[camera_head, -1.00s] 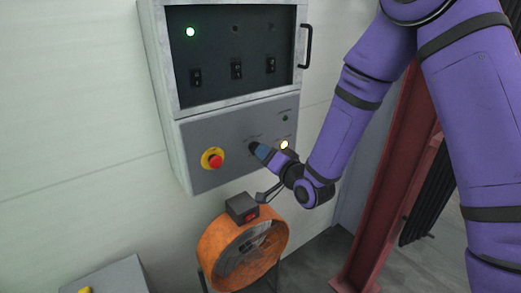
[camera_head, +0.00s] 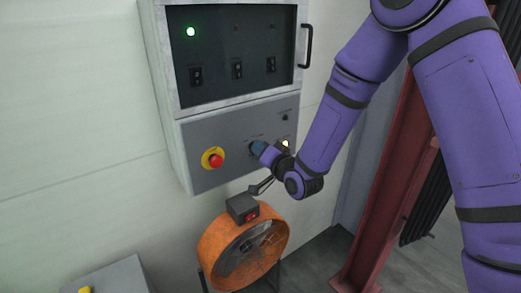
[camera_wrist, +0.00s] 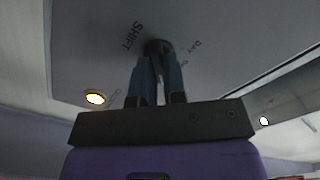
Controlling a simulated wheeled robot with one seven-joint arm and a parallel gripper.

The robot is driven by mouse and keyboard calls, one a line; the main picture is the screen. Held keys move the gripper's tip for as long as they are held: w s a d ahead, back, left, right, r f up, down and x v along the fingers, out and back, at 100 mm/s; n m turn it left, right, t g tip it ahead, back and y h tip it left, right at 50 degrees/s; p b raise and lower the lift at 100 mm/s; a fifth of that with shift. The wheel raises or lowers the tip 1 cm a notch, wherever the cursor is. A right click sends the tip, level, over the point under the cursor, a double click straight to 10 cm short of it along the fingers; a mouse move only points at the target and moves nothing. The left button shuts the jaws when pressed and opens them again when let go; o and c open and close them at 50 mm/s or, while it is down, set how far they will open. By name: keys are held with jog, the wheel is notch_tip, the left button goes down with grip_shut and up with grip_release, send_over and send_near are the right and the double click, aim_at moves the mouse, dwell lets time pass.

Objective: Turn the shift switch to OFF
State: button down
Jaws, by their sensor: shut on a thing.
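The shift switch (camera_wrist: 157,45) is a small dark knob on the grey panel, beside the printed words SHIFT and DAY in the wrist view. My gripper (camera_wrist: 157,62) has its two blue-grey fingers shut on the knob, one on each side. The fingers hide most of the knob, so I cannot tell its exact setting. In the head view my gripper (camera_head: 257,147) reaches the lower grey panel (camera_head: 225,130) from the right, and the switch is hidden behind the fingertips.
A red emergency button (camera_head: 215,160) with a yellow collar sits left of my gripper. A lit lamp (camera_head: 285,143) is close on its right, also in the wrist view (camera_wrist: 95,98). An orange fan (camera_head: 215,245) with a dark box (camera_head: 241,208) stands just below my wrist.

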jog(key=shift+s+a+n, duration=0.1)
jog(key=shift+n, duration=2.1)
jog(key=shift+s+a+n, duration=0.1)
jog(key=shift+n, duration=2.1)
jog(key=shift+d, duration=0.1)
jog(key=c, duration=1.2)
grip_release()
jog(key=shift+w, duration=0.1)
jog(key=v, duration=1)
jog(key=shift+s+d, duration=0.25)
jog(key=shift+s, duration=0.1)
